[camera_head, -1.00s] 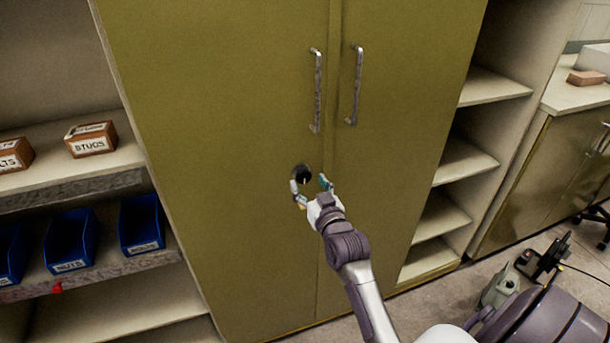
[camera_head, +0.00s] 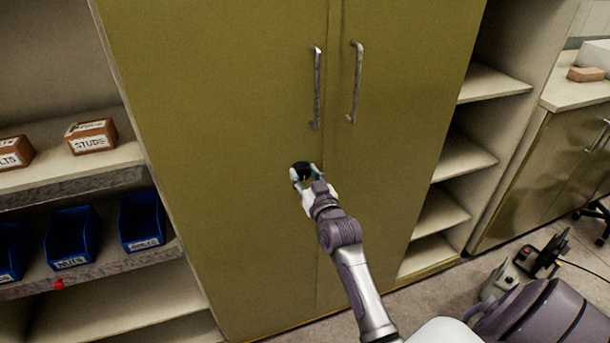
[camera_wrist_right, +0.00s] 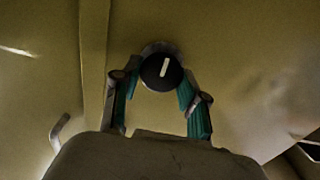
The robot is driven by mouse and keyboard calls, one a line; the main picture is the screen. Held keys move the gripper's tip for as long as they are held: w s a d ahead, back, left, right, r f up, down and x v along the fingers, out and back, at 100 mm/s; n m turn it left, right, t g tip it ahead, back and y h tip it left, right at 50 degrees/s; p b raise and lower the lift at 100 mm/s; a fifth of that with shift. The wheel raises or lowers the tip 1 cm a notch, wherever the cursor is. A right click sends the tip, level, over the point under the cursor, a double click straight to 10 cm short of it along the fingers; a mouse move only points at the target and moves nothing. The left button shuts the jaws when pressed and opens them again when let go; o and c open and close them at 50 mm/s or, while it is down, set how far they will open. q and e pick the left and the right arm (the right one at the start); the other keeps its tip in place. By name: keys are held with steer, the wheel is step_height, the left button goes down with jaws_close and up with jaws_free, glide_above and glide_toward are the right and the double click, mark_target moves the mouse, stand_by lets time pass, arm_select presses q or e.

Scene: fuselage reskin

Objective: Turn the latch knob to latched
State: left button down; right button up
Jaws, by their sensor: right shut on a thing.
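The latch knob (camera_head: 301,169) is a round black knob on the left door of the olive-yellow cabinet (camera_head: 230,120), below the door handles. In the right wrist view the knob (camera_wrist_right: 161,70) shows a white pointer line, near upright and leaning slightly right at its top. My right gripper (camera_head: 306,174) is at the knob with its teal-padded fingers on both sides of it. The fingers also show in the right wrist view (camera_wrist_right: 160,85), closed on the knob. My left gripper is not in view.
Two metal handles (camera_head: 317,90) (camera_head: 355,85) stand above the knob. Open shelves (camera_head: 70,177) with blue bins (camera_head: 72,238) and small labelled boxes (camera_head: 91,136) are at the left. More empty shelves (camera_head: 492,84) are at the right.

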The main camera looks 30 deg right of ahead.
steer(key=shift+m, duration=0.3)
steer(key=m+p, duration=0.1)
steer(key=m, duration=0.1)
steer(key=shift+m+p, duration=0.3)
steer(key=m+p, duration=0.1)
steer(key=m, duration=0.4)
steer(key=shift+d+p, duration=0.15)
steer(key=shift+p, duration=0.15)
steer(key=m, duration=0.5)
steer(key=shift+f+p, duration=0.1)
steer(key=shift+p, duration=0.3)
steer(key=shift+f+m, duration=0.1)
steer(key=shift+m, duration=2.2)
steer(key=o, duration=1.1)
steer(key=shift+d, duration=0.1)
